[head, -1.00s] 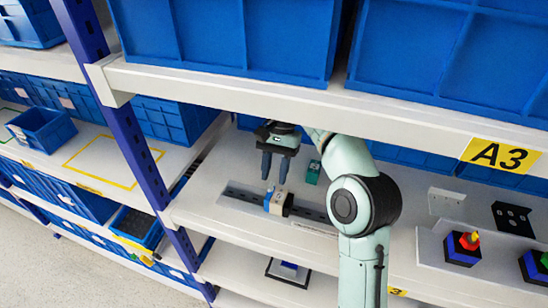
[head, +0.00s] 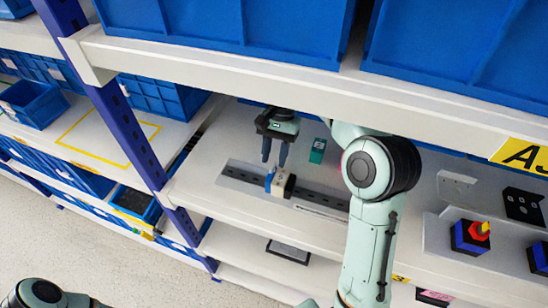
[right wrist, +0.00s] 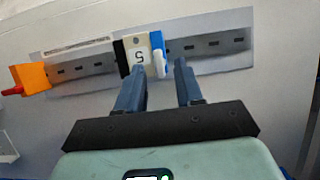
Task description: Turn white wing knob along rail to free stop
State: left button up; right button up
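The white wing knob (right wrist: 161,63) sits at the front of a blue block (right wrist: 157,42) in the right wrist view. A pale switch body marked 5 (right wrist: 139,56) is beside it, on a grey slotted rail (right wrist: 205,46). The head view shows the switch (head: 283,184) with its blue part (head: 269,180) on the rail (head: 240,174). My right gripper (head: 275,158) is open just above the switch. In the wrist view its fingertips (right wrist: 161,65) lie on either side of the knob, with visible gaps; contact cannot be told. My left gripper is not in view.
A teal block (head: 317,150) stands on the shelf behind the rail. An orange piece with a red tip (right wrist: 30,79) is left of the switch in the wrist view. The upper shelf edge (head: 300,83) overhangs the work space; a blue upright (head: 125,130) stands at left.

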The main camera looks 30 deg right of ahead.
jog(key=shift+s+a+f, duration=0.2)
jog(key=shift+s+f, duration=0.05)
jog(key=shift+f, duration=0.4)
grip_shut()
